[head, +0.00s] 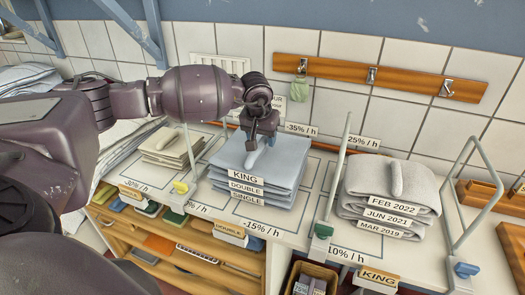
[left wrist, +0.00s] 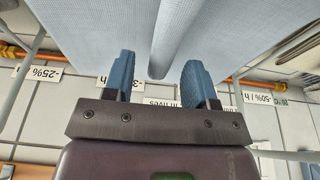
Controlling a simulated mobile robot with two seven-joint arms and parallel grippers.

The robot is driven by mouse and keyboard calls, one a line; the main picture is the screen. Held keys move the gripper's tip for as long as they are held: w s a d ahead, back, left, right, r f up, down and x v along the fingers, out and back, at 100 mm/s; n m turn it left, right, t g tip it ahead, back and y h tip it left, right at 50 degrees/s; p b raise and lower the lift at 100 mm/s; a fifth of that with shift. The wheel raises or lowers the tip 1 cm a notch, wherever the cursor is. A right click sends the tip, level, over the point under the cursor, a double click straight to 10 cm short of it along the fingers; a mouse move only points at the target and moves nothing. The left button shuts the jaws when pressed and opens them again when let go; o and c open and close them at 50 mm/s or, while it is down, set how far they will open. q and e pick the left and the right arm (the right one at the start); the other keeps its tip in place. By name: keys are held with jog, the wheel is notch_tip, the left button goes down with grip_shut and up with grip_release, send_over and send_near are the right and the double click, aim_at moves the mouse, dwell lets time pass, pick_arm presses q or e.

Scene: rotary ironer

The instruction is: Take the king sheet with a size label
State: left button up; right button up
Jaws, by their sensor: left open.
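A stack of folded blue sheets sits on the white shelf, with labels reading KING, DOUBLE and SINGLE from top to bottom. The king sheet (head: 287,160) is on top, with its KING label (head: 242,177) on the front edge and a raised fold (head: 258,157) on top. My left gripper (head: 262,133) is over this fold, fingers pointing down. In the left wrist view the open left gripper (left wrist: 158,72) has its blue fingers either side of the king sheet's fold (left wrist: 170,45). The fingers look clear of the fold. My right gripper is out of view.
A beige stack (head: 172,147) lies left and a grey stack (head: 398,180), labelled with dates, lies right. Thin metal frames (head: 333,185) stand between the stacks. A wooden hook rail (head: 375,77) is on the tiled wall behind. Another KING card (head: 380,277) is at the lower front.

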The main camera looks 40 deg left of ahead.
pick_arm(q)
jog(key=shift+f, duration=0.15)
dwell(0.4)
jog(key=shift+f, duration=0.1)
jog(key=shift+c, duration=0.4)
grip_shut()
